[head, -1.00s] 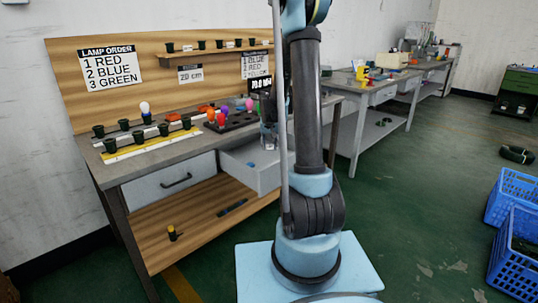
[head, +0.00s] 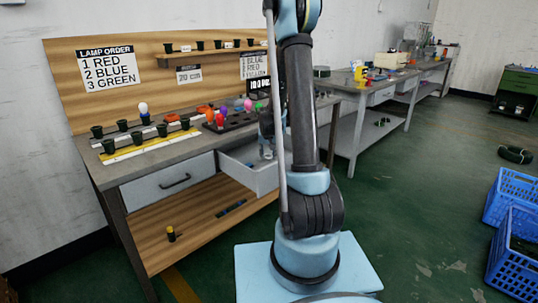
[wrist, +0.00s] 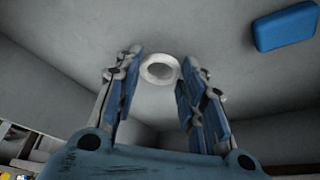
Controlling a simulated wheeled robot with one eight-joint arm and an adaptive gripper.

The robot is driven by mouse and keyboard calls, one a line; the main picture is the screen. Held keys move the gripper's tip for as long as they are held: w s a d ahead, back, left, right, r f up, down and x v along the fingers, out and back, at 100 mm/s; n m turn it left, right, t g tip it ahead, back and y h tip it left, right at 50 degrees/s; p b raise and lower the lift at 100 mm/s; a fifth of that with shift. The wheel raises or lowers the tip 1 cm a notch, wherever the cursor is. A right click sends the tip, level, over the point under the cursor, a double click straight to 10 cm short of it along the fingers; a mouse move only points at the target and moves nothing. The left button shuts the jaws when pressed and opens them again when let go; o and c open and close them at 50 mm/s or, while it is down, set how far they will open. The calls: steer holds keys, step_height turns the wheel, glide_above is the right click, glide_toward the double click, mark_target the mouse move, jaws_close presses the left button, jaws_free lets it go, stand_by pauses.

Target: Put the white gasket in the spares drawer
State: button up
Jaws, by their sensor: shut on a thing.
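The white gasket (wrist: 159,69) is a small pale ring between my fingertips in the wrist view. My gripper (wrist: 160,72) is shut on it, with a finger at each side. My gripper (head: 268,154) also shows in the head view, reaching down into the open drawer (head: 237,171) under the bench top. The grey drawer floor (wrist: 215,25) lies close beyond the gasket; I cannot tell whether the gasket touches it. The gasket is too small to make out in the head view. My arm hides the drawer's right part.
A blue block (wrist: 285,27) lies on the drawer floor at the wrist view's upper right. Drawer walls stand around my gripper. The bench top (head: 150,160) holds green cups and coloured lamps. A shut drawer (head: 170,180) is to the left. Blue crates (head: 512,198) stand far right.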

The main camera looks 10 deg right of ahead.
steer(key=shift+f, duration=0.45)
steer(key=o, duration=0.7)
steer(key=shift+r, duration=0.55)
steer(key=d+v, duration=0.1)
steer(key=v, duration=1.1)
steer(key=s+r+n+g, duration=0.1)
steer(key=s+r, duration=0.1)
steer(key=s, duration=0.8)
steer(key=s+r, duration=0.3)
steer(key=s, duration=0.6)
steer(key=shift+n+g+y, duration=0.4)
steer(key=shift+n+g, duration=0.1)
steer(key=shift+g, duration=0.2)
steer(key=s+f, duration=0.2)
steer(key=s, duration=0.4)
steer(key=s+f, duration=0.2)
steer(key=s, duration=0.5)
steer(key=s+f, duration=0.2)
steer(key=s, duration=0.5)
steer(key=shift+d, duration=0.4)
